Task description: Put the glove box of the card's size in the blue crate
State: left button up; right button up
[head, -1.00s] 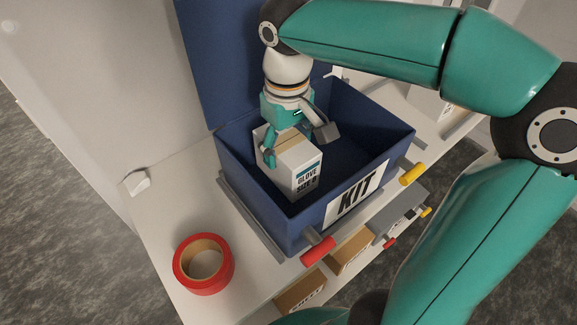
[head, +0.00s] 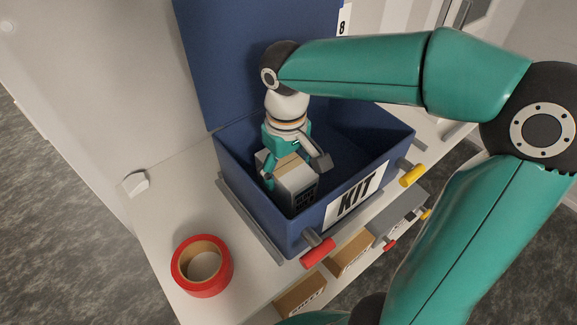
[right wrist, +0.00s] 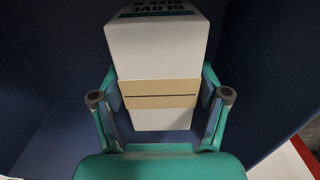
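The white glove box (head: 293,187) is inside the blue crate marked KIT (head: 232,168), toward its left side. Its front label is in shadow in the head view; the right wrist view shows the box (right wrist: 157,45) with a partly legible GLOVE SIZE label and a tan band. My right gripper (head: 296,172) reaches down into the crate and is shut on the box, one finger on each side. Whether the box touches the crate floor is hidden. A card with an 8 (head: 344,21) shows behind the raised lid. My left gripper is not in view.
A red tape roll (head: 202,266) lies on the white bench left of the crate. The crate's blue lid (head: 255,65) stands open at the back. Red (head: 317,252) and yellow (head: 411,176) handles stick out in front. The crate's right side looks empty.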

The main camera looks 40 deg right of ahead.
jog(key=shift+o, duration=0.9)
jog(key=shift+r, duration=0.1)
notch_tip(320, 180, up, 12)
jog(key=p, duration=0.1)
